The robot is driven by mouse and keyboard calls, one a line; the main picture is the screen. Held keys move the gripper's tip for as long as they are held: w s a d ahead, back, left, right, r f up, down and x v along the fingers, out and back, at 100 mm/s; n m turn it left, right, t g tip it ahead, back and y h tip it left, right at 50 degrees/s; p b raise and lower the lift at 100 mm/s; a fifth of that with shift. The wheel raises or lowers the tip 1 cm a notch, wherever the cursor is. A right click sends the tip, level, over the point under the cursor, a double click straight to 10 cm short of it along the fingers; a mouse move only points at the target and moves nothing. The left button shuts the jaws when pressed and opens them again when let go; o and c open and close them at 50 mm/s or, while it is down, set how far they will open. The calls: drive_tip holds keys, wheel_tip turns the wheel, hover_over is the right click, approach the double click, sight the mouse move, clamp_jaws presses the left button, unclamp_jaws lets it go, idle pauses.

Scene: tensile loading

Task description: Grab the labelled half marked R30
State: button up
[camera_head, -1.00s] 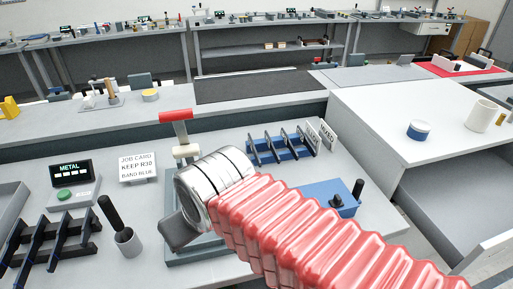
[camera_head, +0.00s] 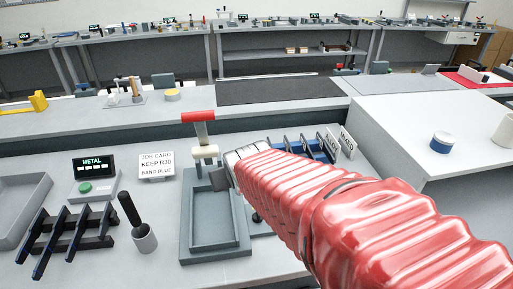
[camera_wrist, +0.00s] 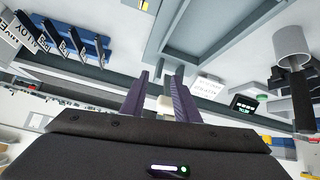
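The job card (camera_head: 156,166) reads KEEP R30, BAND BLUE. I cannot make out a half marked R30 in either view. A blue rack with several upright slots (camera_head: 318,150) stands behind my arm in the head view, partly hidden. The rack also shows at the upper left of the wrist view (camera_wrist: 62,37), with small labels too tilted to read surely. My gripper (camera_wrist: 160,75) has its two dark fingers apart, with nothing held between them. In the head view, it is mostly hidden by my red-sleeved arm, above the grey tray-like fixture (camera_head: 187,232).
A press with a red handle (camera_head: 198,117) stands at the fixture's back. A METAL display unit (camera_head: 93,170), a cup with a black-handled tool (camera_head: 144,238) and a dark rack (camera_head: 68,238) are on the left. A white table (camera_head: 425,115) stands right.

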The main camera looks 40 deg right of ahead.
drive_tip(key=w+d+f+m+t+h, duration=0.1)
drive_tip(key=d+f, duration=0.3)
drive_tip(key=d, duration=0.6)
drive_tip(key=w+d+f+m+t+h, duration=0.1)
drive_tip(key=w+d+f+t+h, duration=0.1)
drive_tip(key=d, duration=0.9)
wheel_tip(320, 180, down, 2)
drive_tip(key=shift+w+f+m+t, duration=0.3)
drive_tip(key=shift+w+t, duration=0.2)
drive_tip(key=shift+w, duration=0.15)
